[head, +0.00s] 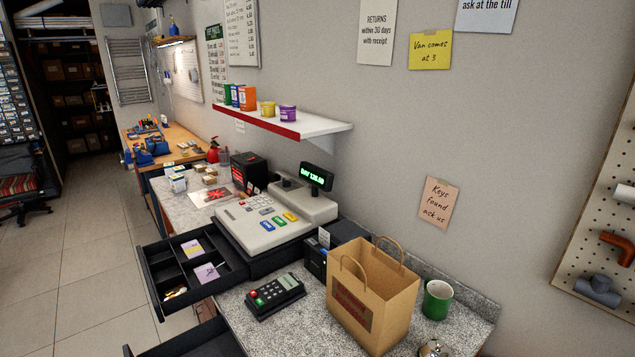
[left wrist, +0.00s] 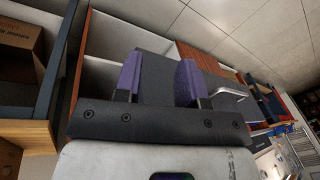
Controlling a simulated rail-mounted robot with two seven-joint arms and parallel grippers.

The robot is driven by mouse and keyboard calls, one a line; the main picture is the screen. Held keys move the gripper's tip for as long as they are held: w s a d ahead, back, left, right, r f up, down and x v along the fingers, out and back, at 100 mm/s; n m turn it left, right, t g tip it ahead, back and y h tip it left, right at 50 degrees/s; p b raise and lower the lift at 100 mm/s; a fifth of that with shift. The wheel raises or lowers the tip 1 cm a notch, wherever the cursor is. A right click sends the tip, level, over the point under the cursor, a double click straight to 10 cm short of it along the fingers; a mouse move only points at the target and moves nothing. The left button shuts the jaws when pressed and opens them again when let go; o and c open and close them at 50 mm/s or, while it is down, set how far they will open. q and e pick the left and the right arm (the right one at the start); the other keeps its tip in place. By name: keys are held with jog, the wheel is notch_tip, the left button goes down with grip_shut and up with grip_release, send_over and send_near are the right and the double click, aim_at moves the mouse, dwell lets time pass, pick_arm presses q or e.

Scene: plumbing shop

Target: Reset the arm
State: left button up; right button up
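My left gripper (left wrist: 159,78) shows in the left wrist view. Its two purple-padded fingers stand well apart, and nothing is held between them. Behind the fingers are a grey panel and a reddish-brown wooden front with a metal handle (left wrist: 228,92). I cannot tell how far these are from the fingers. Neither gripper shows in the head view, and the right gripper is in no view.
The cash drawer (head: 193,268) stands open under the till (head: 262,226), out over the floor. A card terminal (head: 275,296), paper bag (head: 372,290) and green mug (head: 437,300) stand on the speckled counter. A wall shelf (head: 285,122) juts out above.

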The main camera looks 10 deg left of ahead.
pick_arm(q)
jog(key=w+d+r+n+t+h, duration=0.2)
jog(key=w+d+r, duration=0.35)
jog(key=d, duration=0.25)
notch_tip(320, 180, up, 27)
jog(key=p, duration=2.8)
jog(key=shift+s+a+f+m, duration=0.15)
jog(key=shift+a+f+m, duration=0.05)
jog(key=shift+m, duration=0.1)
